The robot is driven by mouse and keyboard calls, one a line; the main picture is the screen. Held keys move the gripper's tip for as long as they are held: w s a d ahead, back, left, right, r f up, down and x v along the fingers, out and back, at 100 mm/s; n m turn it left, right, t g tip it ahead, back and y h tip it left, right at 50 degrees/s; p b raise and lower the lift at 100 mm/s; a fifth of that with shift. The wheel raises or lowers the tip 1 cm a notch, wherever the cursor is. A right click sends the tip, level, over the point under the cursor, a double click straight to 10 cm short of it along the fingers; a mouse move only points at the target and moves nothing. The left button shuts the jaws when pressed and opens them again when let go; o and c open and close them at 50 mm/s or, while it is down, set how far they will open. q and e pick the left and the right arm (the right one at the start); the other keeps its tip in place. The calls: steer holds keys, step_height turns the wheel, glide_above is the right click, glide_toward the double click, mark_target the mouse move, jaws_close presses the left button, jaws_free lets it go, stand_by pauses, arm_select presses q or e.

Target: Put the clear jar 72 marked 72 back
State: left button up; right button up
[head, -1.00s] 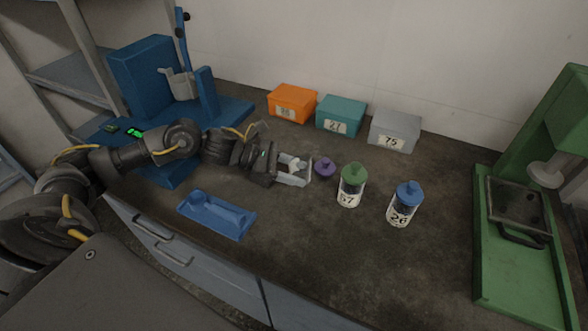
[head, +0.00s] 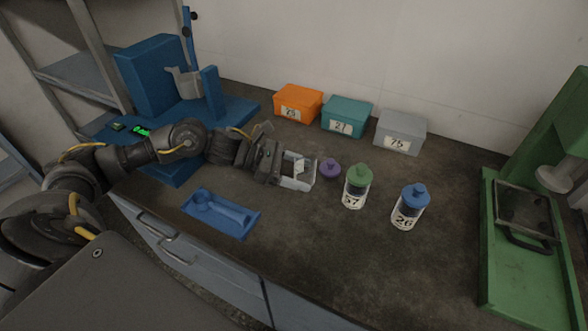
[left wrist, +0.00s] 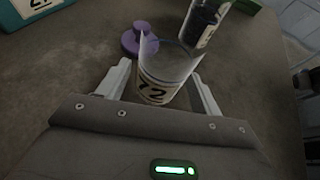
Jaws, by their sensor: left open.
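The clear jar 72 (left wrist: 166,72) has no lid on and looks empty, with its label reading 72 in the left wrist view. It stands on the dark bench between the fingers of my left gripper (left wrist: 163,92). The gripper is open, with one finger on each side of the jar. In the head view my left gripper (head: 299,171) lies low over the bench, and its fingers partly hide the jar. A purple lid (head: 330,168) lies on the bench just beyond the fingertips. My right gripper is not in view.
A green-lidded jar (head: 357,186) and a blue-lidded jar (head: 410,207) stand to the right. Orange (head: 298,102), teal (head: 347,117) and grey (head: 401,132) boxes line the wall. A blue tray (head: 221,212) lies in front; a green press (head: 530,250) stands at right.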

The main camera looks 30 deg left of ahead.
arm_select(q)
steer(key=shift+r, duration=0.1)
steer(key=shift+r+p, duration=0.1)
steer(key=shift+p, duration=0.2)
steer(key=b+v, duration=0.1)
steer(key=v, duration=0.4)
steer(key=b+v, duration=0.1)
steer(key=v, duration=0.5)
steer(key=shift+a+f, duration=0.1)
steer(key=shift+f, duration=0.15)
steer(key=shift+s+a+r, duration=0.25)
steer(key=shift+a, duration=0.1)
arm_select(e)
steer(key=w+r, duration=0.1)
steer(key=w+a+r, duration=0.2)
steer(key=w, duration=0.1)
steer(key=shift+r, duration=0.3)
arm_select(q)
steer(key=shift+r, duration=0.1)
